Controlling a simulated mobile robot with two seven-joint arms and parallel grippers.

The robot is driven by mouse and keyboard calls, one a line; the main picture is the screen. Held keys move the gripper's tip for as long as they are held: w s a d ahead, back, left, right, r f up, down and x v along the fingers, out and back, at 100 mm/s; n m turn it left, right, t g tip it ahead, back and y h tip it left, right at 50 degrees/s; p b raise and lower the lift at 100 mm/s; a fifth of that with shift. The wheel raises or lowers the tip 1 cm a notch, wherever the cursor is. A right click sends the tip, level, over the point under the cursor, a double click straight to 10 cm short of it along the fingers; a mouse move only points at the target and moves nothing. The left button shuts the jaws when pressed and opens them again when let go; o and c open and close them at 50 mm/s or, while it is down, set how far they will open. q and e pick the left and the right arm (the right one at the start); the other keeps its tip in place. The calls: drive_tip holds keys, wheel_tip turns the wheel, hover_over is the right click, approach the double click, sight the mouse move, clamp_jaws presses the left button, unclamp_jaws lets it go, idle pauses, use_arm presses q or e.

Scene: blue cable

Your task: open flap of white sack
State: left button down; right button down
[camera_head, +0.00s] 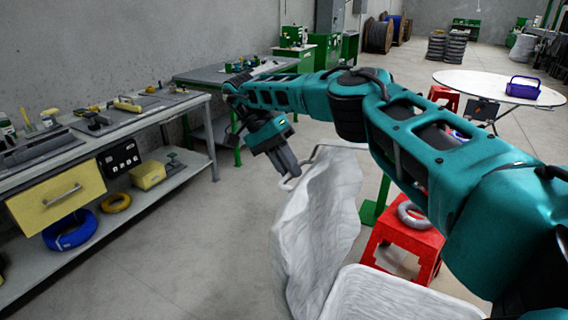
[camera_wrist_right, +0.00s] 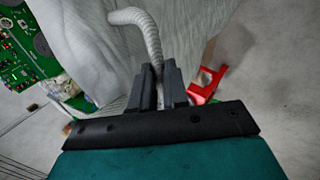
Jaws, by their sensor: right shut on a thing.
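A large white sack (camera_head: 325,215) stands in the lower middle of the head view, its flap raised at the back left. A whitish rope-like handle runs along its top edge. My right gripper (camera_head: 291,172) reaches over from the right and is at the upper left edge of the flap. In the right wrist view, my right gripper (camera_wrist_right: 163,68) is shut on the grey-white handle (camera_wrist_right: 148,35), which passes between its fingers. The sack cloth (camera_wrist_right: 75,30) fills the upper left there, and green circuit boards (camera_wrist_right: 25,45) show beside it. My left gripper is not in view.
A red stool (camera_head: 400,243) with a grey cable coil (camera_head: 412,214) stands right of the sack. A workbench (camera_head: 120,115) with tools and a yellow drawer (camera_head: 57,193) lines the left. A white round table (camera_head: 480,84) stands at back right. The floor between bench and sack is clear.

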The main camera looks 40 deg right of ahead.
drive_tip(key=shift+s+f, duration=0.15)
drive_tip(key=shift+f, duration=0.35)
drive_tip(key=c, duration=1.2)
unclamp_jaws()
drive_tip(key=shift+o, duration=0.4)
drive_tip(key=shift+r, duration=0.15)
drive_tip(key=shift+d+r, duration=0.1)
